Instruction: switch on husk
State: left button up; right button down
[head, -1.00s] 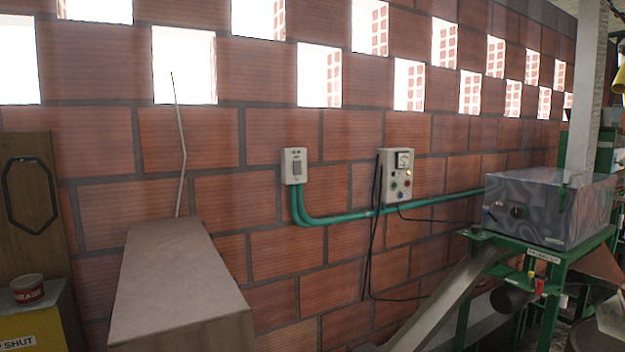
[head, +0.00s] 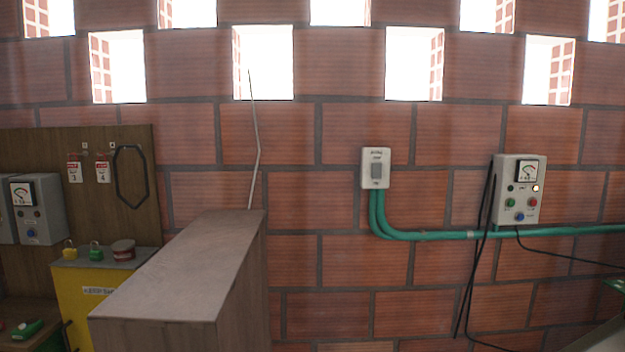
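A pale wall switch box (head: 375,169) with a grey rocker is fixed to the brick wall near the middle, with green conduit running down from it. Its small label is too blurred to read. To its right a grey control box (head: 518,191) hangs on the wall, with a dial gauge, a lit amber lamp and green, red and blue buttons. I cannot read which one is named husk. Neither of my grippers is in view.
A tall brown cabinet or duct (head: 182,265) stands in front of the wall, left of the switch. A yellow cabinet (head: 78,305) carries padlocks and a tin (head: 123,249). A wooden board (head: 60,160) holds tags 3 and 4. Another grey gauge box (head: 40,208) is at far left.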

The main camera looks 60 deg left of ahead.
aim_at(376, 167)
jog(key=i+j+u, duration=0.1)
jog(key=u, duration=0.35)
jog(key=i+u, duration=0.25)
jog(key=u, duration=0.2)
jog(key=i+u, duration=0.2)
jog(key=u, duration=0.25)
jog(key=i+l+u, duration=0.15)
jog(key=u, duration=0.25)
jog(key=i+l+u, duration=0.15)
jog(key=u, duration=0.3)
jog(key=i+l+u, duration=0.15)
jog(key=u, duration=0.3)
jog(key=i+l+u, duration=0.5)
jog(key=l+u, duration=0.25)
jog(key=j, duration=0.1)
